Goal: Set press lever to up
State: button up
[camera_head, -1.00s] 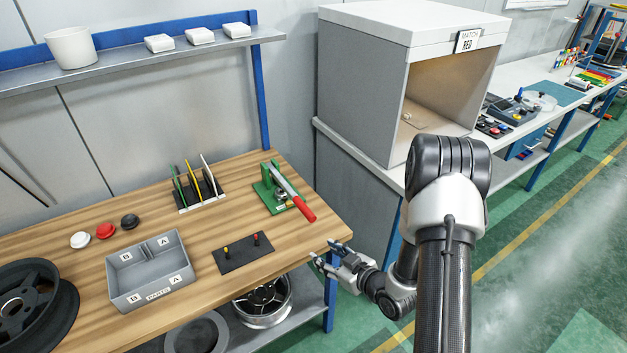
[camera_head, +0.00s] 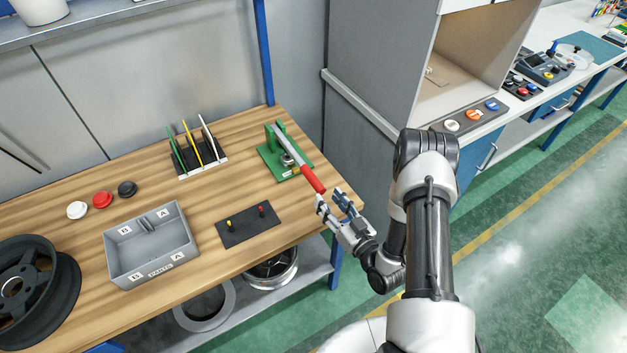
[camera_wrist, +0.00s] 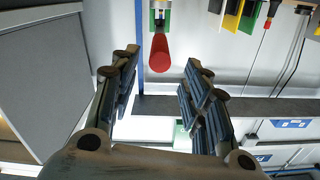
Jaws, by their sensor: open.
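The press has a green base (camera_head: 290,172) and stands at the right end of the wooden bench. Its lever (camera_head: 291,146) is a grey bar with a red handle (camera_head: 312,179), slanting down toward the front right edge. My gripper (camera_head: 331,198) is open just off the tip of the red handle. In the wrist view the red handle (camera_wrist: 159,56) shows end-on in the gap between my fingertips (camera_wrist: 160,62), with no clear contact on either side.
A black plate (camera_head: 249,227) with two small pegs and a grey parts bin (camera_head: 151,247) lie left of my gripper. A rack (camera_head: 197,160) of coloured plates stands behind. A grey cabinet (camera_head: 379,60) rises to the right. Wheel parts lie on the lower shelf.

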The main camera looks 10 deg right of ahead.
aim_at(313, 180)
jog(key=b+x, duration=0.1)
jog(key=x, duration=0.8)
jog(key=shift+w+a, duration=0.1)
jog(key=shift+w, duration=0.25)
jog(key=shift+c, duration=0.3)
grip_shut()
